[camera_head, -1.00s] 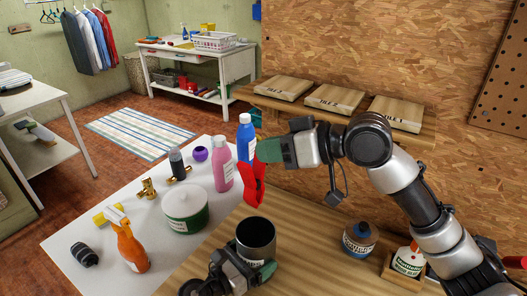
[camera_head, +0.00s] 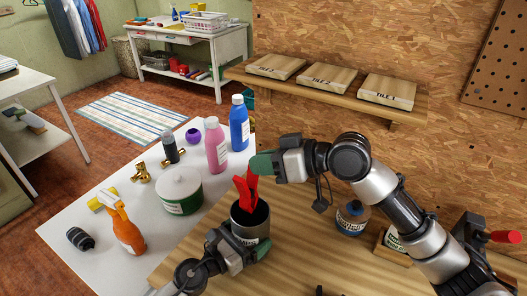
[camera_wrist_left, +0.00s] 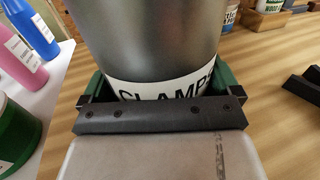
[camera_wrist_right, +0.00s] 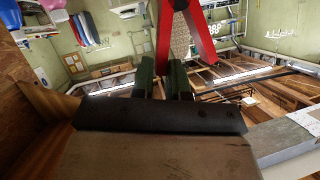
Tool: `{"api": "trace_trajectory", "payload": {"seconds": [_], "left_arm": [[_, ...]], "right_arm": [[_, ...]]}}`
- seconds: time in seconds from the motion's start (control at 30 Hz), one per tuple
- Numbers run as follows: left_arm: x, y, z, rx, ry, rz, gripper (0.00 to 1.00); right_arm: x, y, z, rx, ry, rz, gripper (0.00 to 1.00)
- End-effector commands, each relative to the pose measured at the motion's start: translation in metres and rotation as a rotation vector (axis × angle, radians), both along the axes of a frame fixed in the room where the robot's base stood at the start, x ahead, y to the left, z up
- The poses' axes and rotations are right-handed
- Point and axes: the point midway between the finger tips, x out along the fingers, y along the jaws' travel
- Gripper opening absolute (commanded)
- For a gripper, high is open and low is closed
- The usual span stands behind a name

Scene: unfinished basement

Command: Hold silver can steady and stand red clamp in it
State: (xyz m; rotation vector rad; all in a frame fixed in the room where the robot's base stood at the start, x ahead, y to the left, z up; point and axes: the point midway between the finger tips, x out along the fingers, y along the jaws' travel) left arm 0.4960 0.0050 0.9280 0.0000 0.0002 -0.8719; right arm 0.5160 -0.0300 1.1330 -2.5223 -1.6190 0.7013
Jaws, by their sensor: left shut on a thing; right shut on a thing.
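My left gripper (camera_head: 247,248) is shut around the can's lower part. The red clamp (camera_head: 246,192) is upright at the can's mouth in the head view, its lower end hidden behind the rim. My right gripper (camera_head: 262,165) is shut on the clamp's upper part, above the can. The clamp's two red arms also show in the right wrist view (camera_wrist_right: 185,30). I cannot tell whether the clamp touches the can's bottom.
A white lidded tub (camera_head: 180,192), an orange spray bottle (camera_head: 128,232), a pink bottle (camera_head: 216,148) and a blue bottle (camera_head: 239,128) stand left of the can. A shelf with wooden boxes (camera_head: 331,89) is behind.

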Motion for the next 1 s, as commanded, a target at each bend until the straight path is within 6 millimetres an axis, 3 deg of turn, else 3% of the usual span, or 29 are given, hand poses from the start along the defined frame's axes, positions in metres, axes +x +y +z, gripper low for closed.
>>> {"api": "trace_trajectory", "payload": {"seconds": [1.0], "left_arm": [[0.000, 0.000, 0.000, 0.000, 0.000, 0.000, 0.68]], "right_arm": [[0.000, 0.000, -0.076, 0.000, 0.000, 0.000, 0.00]]}}
